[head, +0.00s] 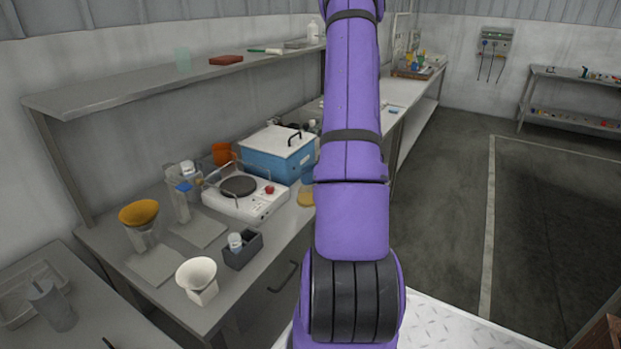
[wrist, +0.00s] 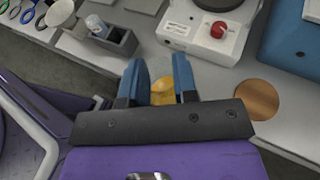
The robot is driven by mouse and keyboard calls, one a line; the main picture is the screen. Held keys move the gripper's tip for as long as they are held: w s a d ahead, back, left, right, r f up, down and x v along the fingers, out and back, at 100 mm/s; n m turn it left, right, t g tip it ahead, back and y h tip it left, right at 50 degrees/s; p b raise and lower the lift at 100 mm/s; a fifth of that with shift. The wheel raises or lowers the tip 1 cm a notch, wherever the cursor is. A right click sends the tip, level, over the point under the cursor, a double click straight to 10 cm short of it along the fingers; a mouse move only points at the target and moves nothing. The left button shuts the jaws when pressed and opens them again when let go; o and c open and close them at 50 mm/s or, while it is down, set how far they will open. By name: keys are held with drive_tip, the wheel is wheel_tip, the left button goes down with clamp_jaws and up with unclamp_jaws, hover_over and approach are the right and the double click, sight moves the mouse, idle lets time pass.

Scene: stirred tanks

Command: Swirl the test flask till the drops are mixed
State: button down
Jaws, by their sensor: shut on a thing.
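In the wrist view my gripper (wrist: 160,82) has its two blue fingers either side of a small yellow thing, which I take to be the test flask (wrist: 162,91). Only a little of it shows between the fingers; the dark gripper body hides the rest. I cannot make out any drops or how mixed its contents are. It is over or near the front edge of the bench. In the head view my purple arm hides the gripper and the flask.
The bench (head: 150,297) holds a hot plate (head: 238,187) with a red knob, a blue box (head: 275,155) with a white lid, a grey holder (head: 243,252) with a bottle, a white funnel-topped cup (head: 197,281) and an orange-topped vessel (head: 139,222). A round tan disc (wrist: 256,100) lies right of the gripper.

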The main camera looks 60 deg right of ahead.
drive_tip(key=shift+w+d, duration=0.1)
drive_tip(key=shift+w, duration=0.45)
drive_tip(key=shift+w+a, duration=0.3)
drive_tip(key=shift+w, duration=0.55)
drive_tip(key=shift+a, duration=2.45)
drive_tip(key=shift+s+d, duration=0.95)
drive_tip(key=shift+s, duration=0.25)
drive_tip(key=shift+s+d, duration=0.9)
drive_tip(key=shift+s, duration=0.25)
drive_tip(key=shift+w+d, duration=0.6)
drive_tip(key=shift+d, duration=0.1)
drive_tip(key=shift+w+d, duration=0.2)
drive_tip(key=shift+w, duration=0.55)
drive_tip(key=shift+w+a, duration=0.3)
drive_tip(key=shift+w, duration=0.65)
